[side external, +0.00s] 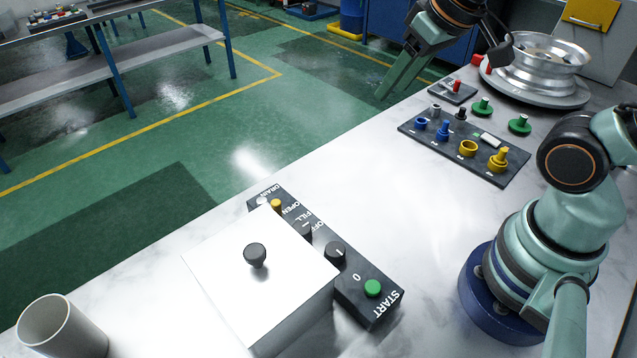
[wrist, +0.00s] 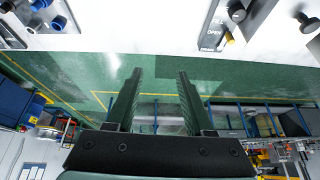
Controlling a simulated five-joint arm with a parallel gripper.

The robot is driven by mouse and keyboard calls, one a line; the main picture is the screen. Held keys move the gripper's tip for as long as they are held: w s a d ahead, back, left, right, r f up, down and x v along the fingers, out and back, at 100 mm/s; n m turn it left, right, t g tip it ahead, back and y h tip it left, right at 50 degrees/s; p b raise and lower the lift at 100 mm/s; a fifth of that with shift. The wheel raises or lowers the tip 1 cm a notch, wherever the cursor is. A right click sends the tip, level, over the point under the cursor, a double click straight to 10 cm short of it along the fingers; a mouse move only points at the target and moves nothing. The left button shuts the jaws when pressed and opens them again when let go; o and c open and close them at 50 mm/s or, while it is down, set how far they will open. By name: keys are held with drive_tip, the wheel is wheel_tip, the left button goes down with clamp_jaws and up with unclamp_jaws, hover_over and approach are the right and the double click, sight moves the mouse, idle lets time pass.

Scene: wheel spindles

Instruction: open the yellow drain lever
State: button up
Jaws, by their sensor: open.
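The yellow drain lever (side external: 276,204) is a small yellow piece at the far end of a black control panel (side external: 361,307), near the words DRAIN and OPEN. It also shows in the wrist view (wrist: 229,38), near the top beside the word OPEN. My gripper (side external: 385,92) is raised at the back, beyond the table's far edge, well away from the lever. In the wrist view my gripper's two dark fingers (wrist: 160,72) stand apart with nothing between them.
A white box (side external: 215,255) with a black knob stands against the panel. The panel carries a dark knob (side external: 336,252) and a green button (side external: 373,288). A grey cup (side external: 60,330) stands left. A dark parts tray (side external: 430,138) and a wheel (side external: 540,65) lie right. The table between is clear.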

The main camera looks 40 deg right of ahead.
drive_tip(key=w+a+f+m+g, duration=0.1)
drive_tip(key=w+a+m+g, duration=0.15)
drive_tip(key=w+a, duration=0.5)
drive_tip(key=m+g, duration=0.3)
hover_over(276, 202)
wheel_tip(276, 202, down, 7)
drive_tip(key=shift+n, duration=0.25)
wheel_tip(276, 202, down, 11)
drive_tip(key=shift+f, duration=0.1)
clamp_jaws()
